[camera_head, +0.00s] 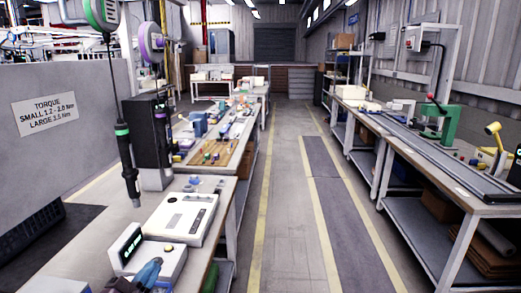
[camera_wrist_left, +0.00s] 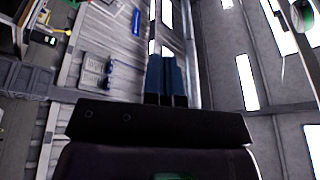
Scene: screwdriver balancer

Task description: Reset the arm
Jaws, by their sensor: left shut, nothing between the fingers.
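My left gripper (camera_head: 150,270) shows at the bottom left of the head view, with blue fingers, in front of a small white device. In the left wrist view its two blue fingers (camera_wrist_left: 166,78) are together with nothing between them. Behind them in that view are walls and bright ceiling lights. A black screwdriver (camera_head: 129,168) with a green ring hangs upright on a cable from a green and white balancer (camera_head: 102,13). It hangs apart from my gripper. My right gripper is not in view.
A white device with a display (camera_head: 150,252) and a white box (camera_head: 186,218) stand on the left bench. A purple balancer (camera_head: 151,43) hangs beyond. A grey panel (camera_head: 60,110) stands at left. The right bench (camera_head: 440,165) carries a green press (camera_head: 437,120). The aisle (camera_head: 285,180) between is clear.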

